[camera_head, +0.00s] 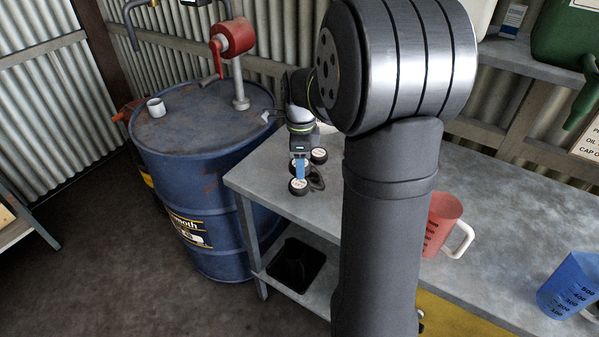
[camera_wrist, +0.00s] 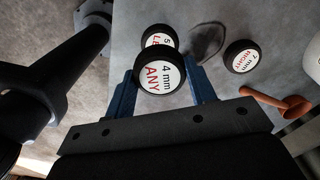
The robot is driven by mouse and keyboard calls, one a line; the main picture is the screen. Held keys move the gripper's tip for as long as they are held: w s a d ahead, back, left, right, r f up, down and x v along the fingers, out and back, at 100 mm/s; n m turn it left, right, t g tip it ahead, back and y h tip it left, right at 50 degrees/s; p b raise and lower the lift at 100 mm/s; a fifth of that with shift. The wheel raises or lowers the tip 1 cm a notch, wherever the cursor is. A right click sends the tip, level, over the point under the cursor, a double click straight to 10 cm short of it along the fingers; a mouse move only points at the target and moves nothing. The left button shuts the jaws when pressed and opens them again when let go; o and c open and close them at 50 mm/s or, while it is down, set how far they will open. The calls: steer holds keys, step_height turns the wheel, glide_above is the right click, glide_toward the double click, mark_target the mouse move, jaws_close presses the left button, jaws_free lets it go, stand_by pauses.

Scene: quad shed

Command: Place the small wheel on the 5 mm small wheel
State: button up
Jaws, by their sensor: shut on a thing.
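My gripper (camera_wrist: 162,74) has two blue fingers, shut on the small wheel marked "4 mm ANY" (camera_wrist: 165,79). The held wheel's white labelled face is turned to the wrist camera. Just beyond it is the 5 mm small wheel (camera_wrist: 156,34), its label reading "5" and "LE". The held wheel overlaps it in the picture and hides part of it; I cannot tell whether they touch. In the head view, my gripper (camera_head: 300,168) is low over the bench's left end among white-faced, black-rimmed wheels, too small there to read.
A wheel marked "7 mm RIGHT" (camera_wrist: 242,56) lies to the right. A brown handled object (camera_wrist: 290,104) is near it. The grey bench (camera_head: 500,205) holds a red jug (camera_head: 440,222) and a blue jug (camera_head: 570,285). A blue drum (camera_head: 200,140) stands left of the bench.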

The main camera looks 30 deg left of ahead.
steer(key=shift+a+f, duration=0.15)
steer(key=shift+f, duration=1.9)
steer(key=shift+f, duration=0.2)
steer(key=o, duration=1)
step_height(320, 180, up, 12)
steer(key=shift+r, duration=0.2)
